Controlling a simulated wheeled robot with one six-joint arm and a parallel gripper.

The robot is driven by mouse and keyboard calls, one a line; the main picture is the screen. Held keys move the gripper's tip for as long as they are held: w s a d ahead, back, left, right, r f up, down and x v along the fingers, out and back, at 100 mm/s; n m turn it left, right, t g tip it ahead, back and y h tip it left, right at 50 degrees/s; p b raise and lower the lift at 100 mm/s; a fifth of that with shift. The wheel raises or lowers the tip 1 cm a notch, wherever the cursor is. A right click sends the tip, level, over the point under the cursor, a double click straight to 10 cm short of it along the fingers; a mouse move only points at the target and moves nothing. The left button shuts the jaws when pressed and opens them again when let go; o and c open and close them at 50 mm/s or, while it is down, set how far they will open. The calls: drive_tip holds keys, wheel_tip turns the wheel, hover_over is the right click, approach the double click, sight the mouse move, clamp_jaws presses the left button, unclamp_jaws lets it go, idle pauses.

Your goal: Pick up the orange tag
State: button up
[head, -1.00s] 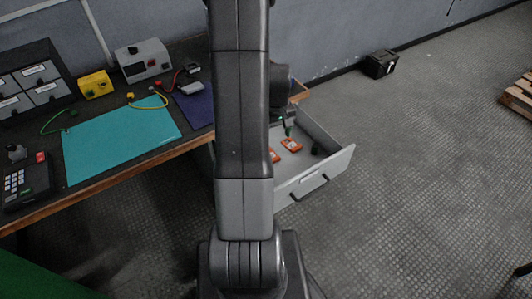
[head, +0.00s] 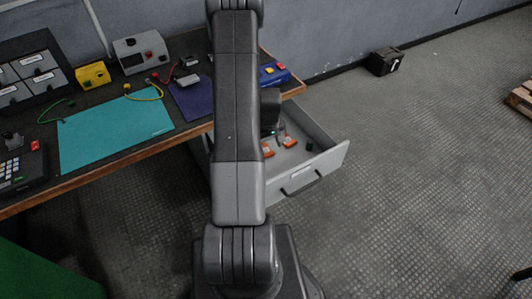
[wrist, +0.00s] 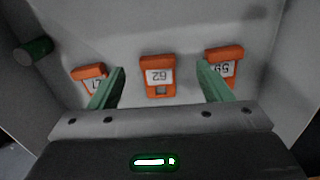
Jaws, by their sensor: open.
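Three orange tags with white number labels lie in the open drawer. In the wrist view, the middle tag (wrist: 157,76), labelled 62, shows between my gripper's green fingertips (wrist: 161,68). A left tag (wrist: 91,78) is just outside the left finger and partly covered by it. A right tag (wrist: 224,62), labelled 59, lies by the right finger and is partly covered. My gripper is open and empty, pointing down into the drawer. In the head view, two tags show clearly, one nearer the front (head: 290,143) and one beside my arm (head: 268,152); my arm hides much of my gripper.
The grey drawer (head: 325,162) has raised walls around the tags. A dark green cylinder (wrist: 34,51) lies in it, left in the wrist view. The workbench holds a teal mat (head: 115,132), a blue box (head: 274,74) and a yellow box (head: 93,75).

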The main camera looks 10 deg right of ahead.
sight(269, 154)
drive_tip(key=shift+w+d+f, duration=0.1)
drive_tip(key=shift+w+f, duration=0.15)
drive_tip(key=shift+f, duration=1.05)
drive_tip(key=shift+w+f, duration=0.2)
drive_tip(key=shift+f, duration=1.05)
drive_tip(key=shift+c, duration=0.4)
drive_tip(key=c, duration=1)
